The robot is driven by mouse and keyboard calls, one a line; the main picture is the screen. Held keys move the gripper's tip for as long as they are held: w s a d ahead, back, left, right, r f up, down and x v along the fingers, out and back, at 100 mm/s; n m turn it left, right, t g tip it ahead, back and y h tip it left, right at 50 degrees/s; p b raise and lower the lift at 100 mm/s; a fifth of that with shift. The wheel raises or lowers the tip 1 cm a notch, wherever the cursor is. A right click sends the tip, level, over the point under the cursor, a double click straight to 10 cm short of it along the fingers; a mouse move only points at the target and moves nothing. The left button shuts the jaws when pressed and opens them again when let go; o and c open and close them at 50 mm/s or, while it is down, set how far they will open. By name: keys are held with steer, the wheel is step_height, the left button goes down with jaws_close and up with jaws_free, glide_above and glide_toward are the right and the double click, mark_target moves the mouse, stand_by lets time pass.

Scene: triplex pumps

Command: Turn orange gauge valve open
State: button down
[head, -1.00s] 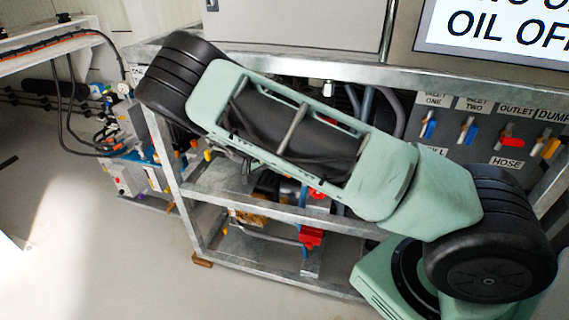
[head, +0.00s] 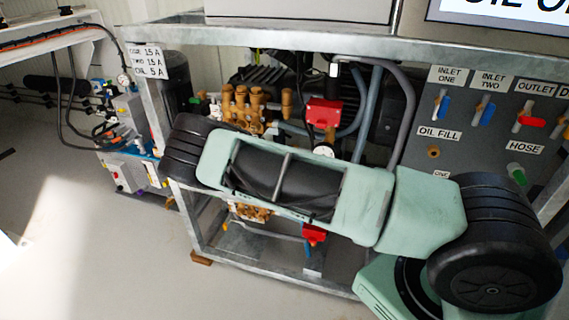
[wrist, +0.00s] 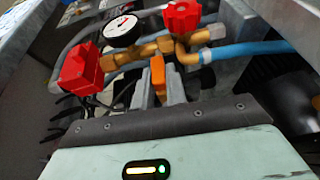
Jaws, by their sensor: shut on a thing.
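The orange gauge valve handle (wrist: 158,72) stands upright between my fingers in the wrist view, below a brass pipe. My gripper (wrist: 159,88) is shut on it, with one grey finger on each side. A round white pressure gauge (wrist: 122,31) sits above and to the left of the handle. In the head view my arm covers my gripper and the orange handle.
In the wrist view a red box (wrist: 80,68) is at left, a red knob (wrist: 182,15) above and a blue hose (wrist: 250,50) at right. In the head view the galvanized frame (head: 330,42) surrounds the pumps; a valve panel (head: 470,140) is at right.

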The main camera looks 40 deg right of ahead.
steer(key=shift+f+h, duration=0.1)
steer(key=shift+h, duration=0.3)
steer(key=c, duration=1.4)
jaws_free()
steer(key=shift+c, duration=0.2)
steer(key=shift+g, duration=0.3)
